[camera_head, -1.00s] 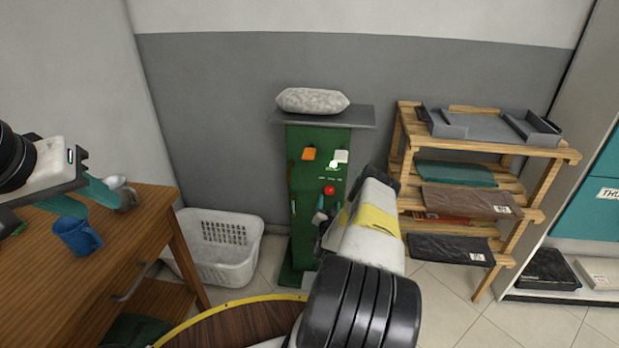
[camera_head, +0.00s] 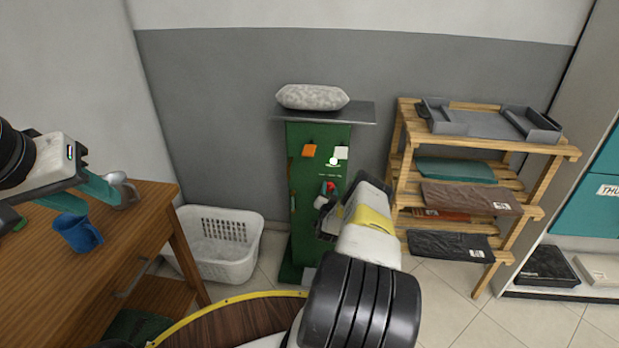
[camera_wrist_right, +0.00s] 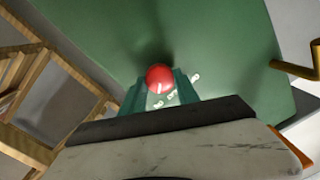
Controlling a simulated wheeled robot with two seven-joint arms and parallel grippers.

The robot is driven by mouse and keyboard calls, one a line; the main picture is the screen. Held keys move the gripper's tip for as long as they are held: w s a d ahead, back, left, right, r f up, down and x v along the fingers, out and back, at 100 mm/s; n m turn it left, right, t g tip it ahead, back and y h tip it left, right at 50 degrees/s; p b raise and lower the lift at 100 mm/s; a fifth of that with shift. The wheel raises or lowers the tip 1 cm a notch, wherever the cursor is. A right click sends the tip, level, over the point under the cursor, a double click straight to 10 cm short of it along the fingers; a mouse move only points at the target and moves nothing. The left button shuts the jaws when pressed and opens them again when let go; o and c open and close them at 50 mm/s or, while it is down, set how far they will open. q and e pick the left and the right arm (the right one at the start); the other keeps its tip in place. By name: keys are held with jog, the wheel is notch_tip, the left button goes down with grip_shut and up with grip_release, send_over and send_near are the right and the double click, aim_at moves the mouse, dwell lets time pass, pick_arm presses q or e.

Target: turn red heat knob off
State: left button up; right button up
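The red knob (camera_head: 331,186) is on the front of the green panel (camera_head: 308,222), below an orange square and a white square. My right gripper (camera_head: 327,196) is at the panel, by the knob. In the right wrist view the round red knob (camera_wrist_right: 159,76) is between the tips of the two teal fingers (camera_wrist_right: 160,84), which look apart, with a narrow gap at each side. White lettering shows beside the knob; I cannot read its setting. My left gripper (camera_head: 98,207) is over the wooden table at the left, its teal fingers apart and empty.
A blue mug (camera_head: 77,234) and a silver vessel (camera_head: 121,190) stand on the table (camera_head: 40,275), close to my left gripper. A white basket (camera_head: 222,262) is left of the panel. A wooden rack (camera_head: 408,130) with folded clothes is to the right.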

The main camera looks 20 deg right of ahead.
grip_shut()
jog(key=shift+n, duration=0.3)
jog(key=n, duration=0.2)
jog(key=shift+w+a+r+n, duration=0.1)
jog(key=shift+n, duration=0.2)
jog(key=n, duration=0.3)
jog(key=shift+n, duration=0.3)
jog(key=n, duration=0.5)
jog(key=shift+a+g, duration=0.15)
jog(key=shift+g, duration=0.25)
jog(key=n, duration=0.5)
jog(key=shift+h, duration=0.3)
jog(key=shift+n, duration=0.4)
